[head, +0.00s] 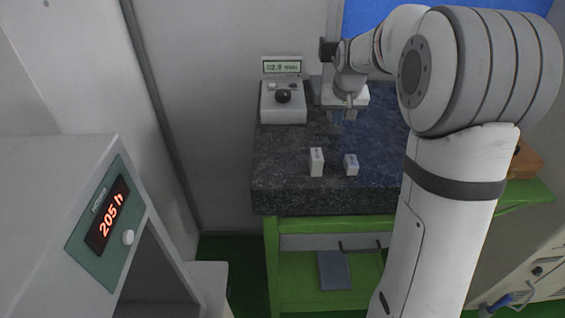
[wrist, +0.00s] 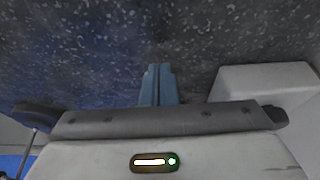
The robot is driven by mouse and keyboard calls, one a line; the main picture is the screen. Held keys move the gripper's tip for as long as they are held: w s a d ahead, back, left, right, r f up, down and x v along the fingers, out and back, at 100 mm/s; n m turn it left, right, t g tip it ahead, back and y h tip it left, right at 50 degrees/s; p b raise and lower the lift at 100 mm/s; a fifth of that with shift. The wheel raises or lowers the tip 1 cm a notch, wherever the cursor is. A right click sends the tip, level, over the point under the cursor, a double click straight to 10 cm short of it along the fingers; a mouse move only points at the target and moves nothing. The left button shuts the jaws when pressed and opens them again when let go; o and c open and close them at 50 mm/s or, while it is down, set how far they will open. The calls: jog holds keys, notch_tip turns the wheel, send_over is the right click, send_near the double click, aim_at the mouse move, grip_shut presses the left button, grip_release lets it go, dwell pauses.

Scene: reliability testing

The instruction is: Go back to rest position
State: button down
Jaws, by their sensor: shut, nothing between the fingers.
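My gripper (wrist: 158,70) is shut, with its two blue-grey fingers together and nothing between them. In the wrist view the fingers show against the speckled dark stone slab. In the head view my gripper (head: 343,116) is above the back part of the dark stone slab (head: 285,185), just right of the measuring device. Whether the fingertips touch the slab cannot be told.
A measuring device (head: 283,103) with a green display stands at the slab's back left. Two small white blocks, one taller (head: 317,162) and one shorter (head: 351,165), stand nearer the front. A green bench (head: 272,265) carries the slab. A cabinet (head: 60,190) reading "205 h" is at left.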

jog(key=shift+p+v, duration=0.35)
jog(key=shift+v, duration=1.05)
jog(key=shift+s+f, duration=0.1)
jog(key=s+a+f, duration=0.1)
jog(key=s, duration=3)
jog(key=shift+g+b, duration=0.3)
jog(key=shift+b, duration=0.15)
